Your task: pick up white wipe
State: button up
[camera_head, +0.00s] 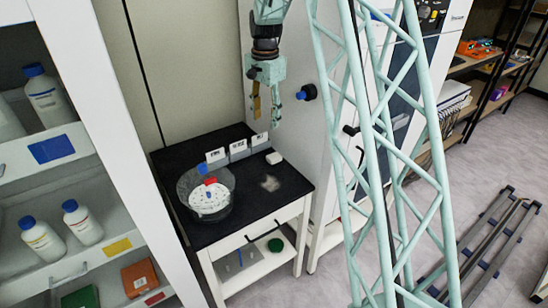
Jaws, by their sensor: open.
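My gripper (265,108) hangs above the back of the table, pointing down. Its two fingers are apart, with nothing between them. It is clear of the wipe, which appears lower in the picture.
A clear round vessel (228,208) with a white perforated disc and red and blue pieces stands left of the wipe. Several white labelled cards (238,147) and a small white block (274,158) stand behind. A shelf cabinet with bottles (84,222) is at left.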

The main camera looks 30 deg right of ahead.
jog(key=w+d+f+m+p, duration=0.1)
jog(key=w+d+f, duration=0.2)
jog(key=f, duration=0.2)
jog(key=w+d+f+m+p, duration=0.1)
jog(key=w+d+f, duration=0.2)
jog(key=f, duration=0.3)
jog(key=shift+w+f+m+g+p, duration=0.25)
jog(key=shift+m+g+p, duration=0.05)
jog(key=shift+p, duration=0.1)
jog(key=shift+f, duration=0.15)
send_over(273, 157)
jog(key=shift+w+a+f, duration=0.1)
jog(key=shift+w+f, duration=0.05)
jog(key=shift+f, duration=4)
jog(key=shift+f+b, duration=0.3)
jog(key=shift+f, duration=2.35)
jog(key=c, duration=0.8)
